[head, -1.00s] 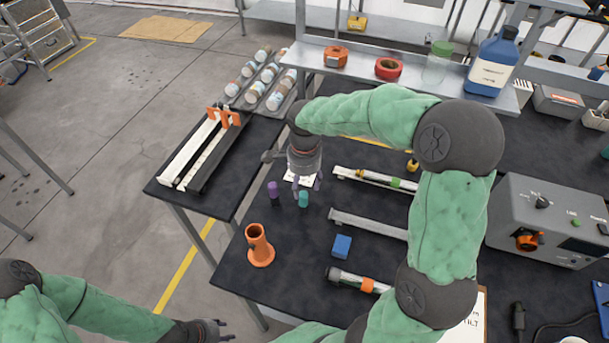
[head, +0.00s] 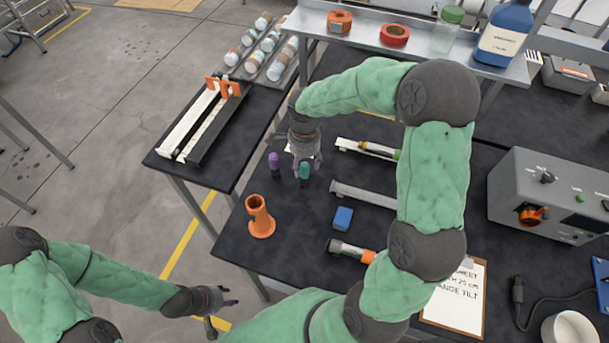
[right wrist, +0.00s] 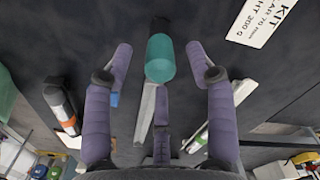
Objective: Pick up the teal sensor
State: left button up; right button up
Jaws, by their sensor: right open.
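I cannot tell whether any finger touches the sensor. My left gripper (head: 228,297) hangs low at the left, beside the table and away from the objects; its fingers look apart and empty.
An orange holder (head: 260,218) and a blue block (head: 343,218) stand near the front. Rails (head: 360,194) lie to the right. A grey instrument box (head: 545,210) is at the far right. A shelf (head: 365,35) with tape and bottles crosses the back.

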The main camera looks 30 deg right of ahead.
notch_tip(320, 180, down, 2)
jog(key=shift+f, duration=0.1)
grip_shut()
jog(key=shift+r, duration=0.2)
